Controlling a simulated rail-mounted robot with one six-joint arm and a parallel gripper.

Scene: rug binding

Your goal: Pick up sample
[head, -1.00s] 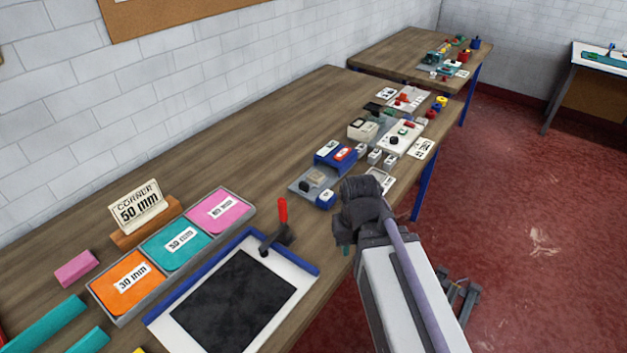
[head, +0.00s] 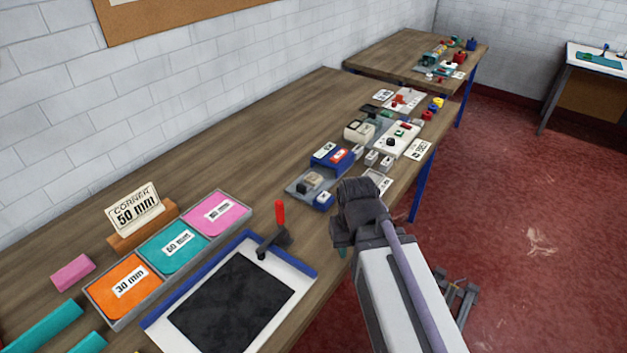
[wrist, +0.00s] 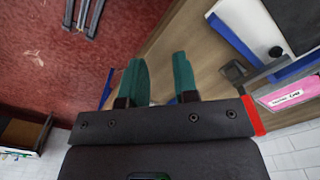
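A dark, nearly black square sample (head: 233,302) lies flat on a white board with a blue edge (head: 303,280). In the wrist view a corner of the dark square (wrist: 298,18) shows at the upper right. My gripper is mostly hidden behind my wrist in the head view, where a teal fingertip (head: 342,253) shows beside the table's front edge, right of the board. In the wrist view my gripper (wrist: 160,75) has its two teal fingers apart, with nothing between them. Orange (head: 124,287), teal (head: 172,249) and pink (head: 217,213) labelled pieces lie in a grey tray (head: 246,222).
A red-handled lever (head: 280,222) stands at the board's back corner. A "CORNER 50 mm" card (head: 134,208) stands in a wooden holder behind the tray. A pink block (head: 72,273) lies at left. Blue and white devices (head: 330,158) crowd the table further back. Bare wood (head: 240,150) lies between.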

